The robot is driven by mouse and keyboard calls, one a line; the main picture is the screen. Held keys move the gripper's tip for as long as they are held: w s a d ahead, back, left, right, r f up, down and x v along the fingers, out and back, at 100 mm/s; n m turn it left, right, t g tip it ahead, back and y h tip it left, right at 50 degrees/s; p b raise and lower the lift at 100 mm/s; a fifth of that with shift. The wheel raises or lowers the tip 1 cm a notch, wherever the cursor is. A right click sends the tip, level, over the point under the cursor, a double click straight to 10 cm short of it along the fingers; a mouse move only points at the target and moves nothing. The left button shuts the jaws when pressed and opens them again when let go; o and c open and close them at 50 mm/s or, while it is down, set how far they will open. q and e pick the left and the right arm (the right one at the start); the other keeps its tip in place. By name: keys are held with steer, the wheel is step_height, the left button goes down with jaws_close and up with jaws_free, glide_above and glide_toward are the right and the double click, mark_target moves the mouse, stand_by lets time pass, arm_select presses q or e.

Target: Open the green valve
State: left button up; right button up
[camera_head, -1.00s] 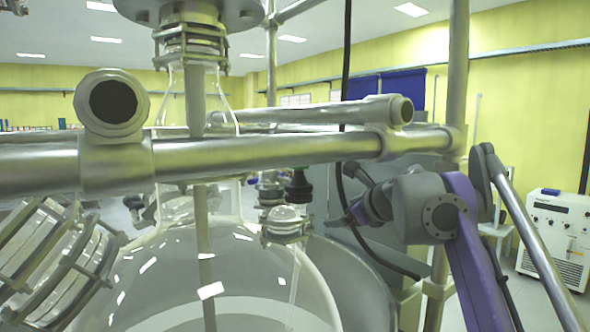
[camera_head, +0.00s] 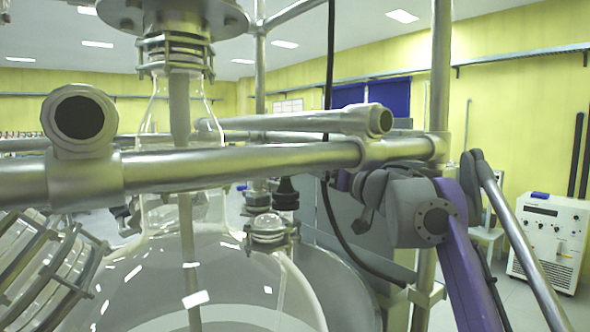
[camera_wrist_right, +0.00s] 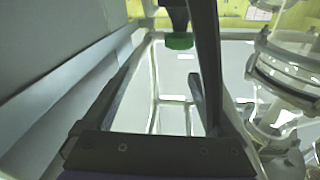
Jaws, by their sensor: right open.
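In the right wrist view a green disc-shaped part (camera_wrist_right: 179,41), which I take to be the green valve, sits at the end of a dark stem at the top centre. My right gripper (camera_wrist_right: 160,78) is open and empty, its dark fingers spread below the green part and apart from it in the picture. In the head view a dark knob (camera_head: 286,193) stands above a glass neck of the vessel; no green shows on it, so I cannot tell whether it is the same valve. My right gripper (camera_head: 366,207) is to its right, partly hidden by its own wrist. My left gripper is not in view.
A large glass reactor vessel (camera_head: 225,265) fills the lower middle. A metal crossbar (camera_head: 235,162) spans in front of it, joining an upright pole (camera_head: 438,75) on the right. A black cable (camera_head: 331,90) hangs between knob and gripper. A white machine (camera_head: 549,240) stands far right.

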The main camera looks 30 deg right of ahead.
steer(key=w+a+n, duration=0.1)
steer(key=w, duration=0.2)
steer(key=w+a+f+n+y+p, duration=0.1)
steer(key=w, duration=0.2)
steer(key=w+a+n+g+y+p, duration=0.1)
steer(key=w, duration=0.3)
steer(key=shift+f, duration=0.25)
steer(key=shift+w+f, duration=0.1)
steer(key=shift+w, duration=0.35)
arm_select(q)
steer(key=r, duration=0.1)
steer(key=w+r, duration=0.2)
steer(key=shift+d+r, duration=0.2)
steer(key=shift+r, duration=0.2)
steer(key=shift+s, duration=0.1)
arm_select(e)
steer(key=shift+s, duration=0.1)
